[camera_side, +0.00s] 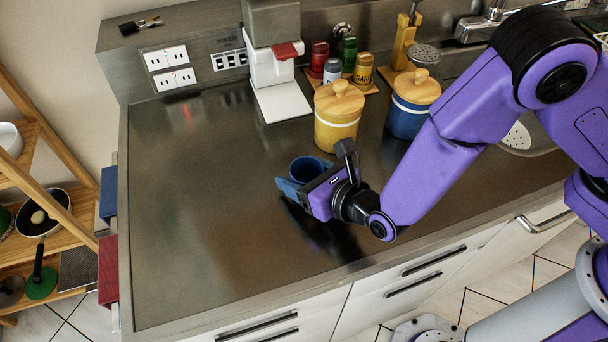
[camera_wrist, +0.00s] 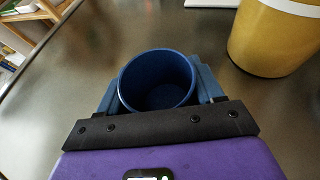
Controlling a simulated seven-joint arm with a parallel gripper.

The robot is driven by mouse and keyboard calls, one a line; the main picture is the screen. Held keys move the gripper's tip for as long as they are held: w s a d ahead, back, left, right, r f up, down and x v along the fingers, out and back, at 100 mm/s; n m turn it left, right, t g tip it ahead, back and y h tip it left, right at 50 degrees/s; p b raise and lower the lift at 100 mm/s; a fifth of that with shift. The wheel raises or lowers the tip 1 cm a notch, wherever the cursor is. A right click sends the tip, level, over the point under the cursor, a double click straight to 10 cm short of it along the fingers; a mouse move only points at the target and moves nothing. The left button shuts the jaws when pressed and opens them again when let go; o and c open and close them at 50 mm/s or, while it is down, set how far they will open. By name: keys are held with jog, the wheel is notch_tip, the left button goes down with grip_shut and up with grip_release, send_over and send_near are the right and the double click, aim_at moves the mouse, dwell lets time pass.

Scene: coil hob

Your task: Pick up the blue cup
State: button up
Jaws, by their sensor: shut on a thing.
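The blue cup (camera_side: 305,168) is upright and empty, at the middle of the steel counter in the side view. In the wrist view the cup (camera_wrist: 157,82) shows its open mouth and dark inside, between the blue fingers. My gripper (camera_side: 295,185) is shut on the cup, with one finger on each side of it. In the wrist view the fingers of my gripper (camera_wrist: 160,95) reach along both sides of the cup. The cup's base is hidden, so I cannot tell whether it touches the counter.
A yellow canister (camera_side: 338,118) with a wooden lid stands close behind the cup. A blue canister (camera_side: 411,104), several spice jars (camera_side: 348,55) and a white coffee machine (camera_side: 275,70) stand farther back. The counter (camera_side: 200,220) is clear to the left.

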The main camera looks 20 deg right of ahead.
aim_at(296, 160)
jog(key=shift+r, duration=0.55)
notch_tip(296, 160, up, 2)
jog(key=shift+s+d+r, duration=0.1)
jog(key=shift+r, duration=0.15)
jog(key=s+d+r, duration=0.9)
jog(key=shift+s+d, duration=0.2)
jog(key=shift+d, duration=0.2)
jog(key=w+d+m+h, duration=0.1)
jog(key=w+d, duration=0.2)
jog(key=d, duration=0.1)
jog(key=w+d+r+m+h, duration=0.1)
jog(key=w+d+h, duration=0.1)
jog(key=w+d, duration=0.2)
jog(key=w+d+m+h, duration=0.2)
jog(key=w+d, duration=0.1)
jog(key=d, duration=0.2)
jog(key=shift+w+d+r+t, duration=0.15)
jog(key=shift+w+d+t, duration=0.2)
jog(key=shift+w+t, duration=0.05)
jog(key=w+d+m+h, duration=0.1)
jog(key=d, duration=0.4)
jog(key=w+d+r+m+h, duration=0.1)
jog(key=w+d+h, duration=0.1)
jog(key=d, duration=0.4)
jog(key=w+d+m+h, duration=0.1)
jog(key=d+m, duration=0.1)
jog(key=d, duration=0.3)
jog(key=shift+w+d+r, duration=0.15)
jog(key=shift+w+r, duration=0.05)
